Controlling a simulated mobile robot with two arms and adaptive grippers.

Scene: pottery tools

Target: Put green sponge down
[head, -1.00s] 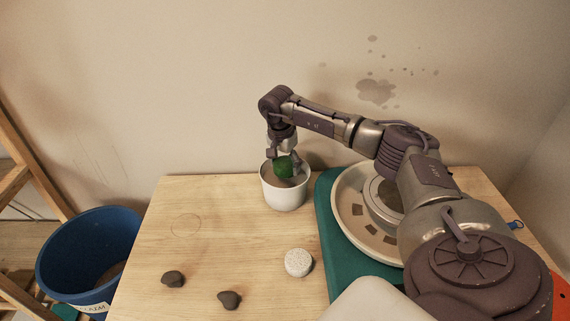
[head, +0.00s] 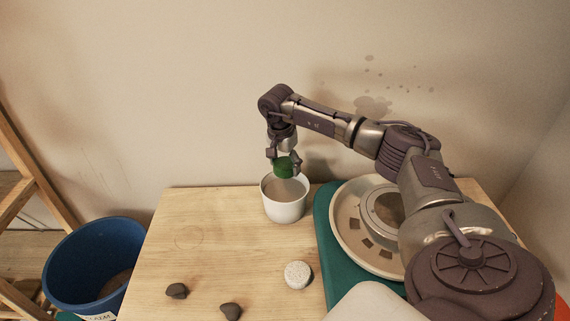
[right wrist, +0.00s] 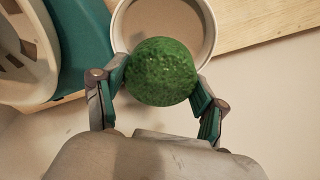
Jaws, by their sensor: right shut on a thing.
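The green sponge (head: 285,167) is held in my right gripper (head: 285,163), above the white cup (head: 285,211). In the right wrist view the round green sponge (right wrist: 162,71) sits between the two fingers of my right gripper (right wrist: 158,84). The cup (right wrist: 205,42) lies beyond it, its mouth partly hidden by the sponge. The cup holds a brownish content. My left gripper is not in view.
A pottery wheel (head: 346,220) on a teal base stands right of the cup. A white speckled round piece (head: 298,274) and two dark lumps (head: 177,290) lie on the wooden table (head: 215,250). A blue bucket (head: 70,262) stands left of the table.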

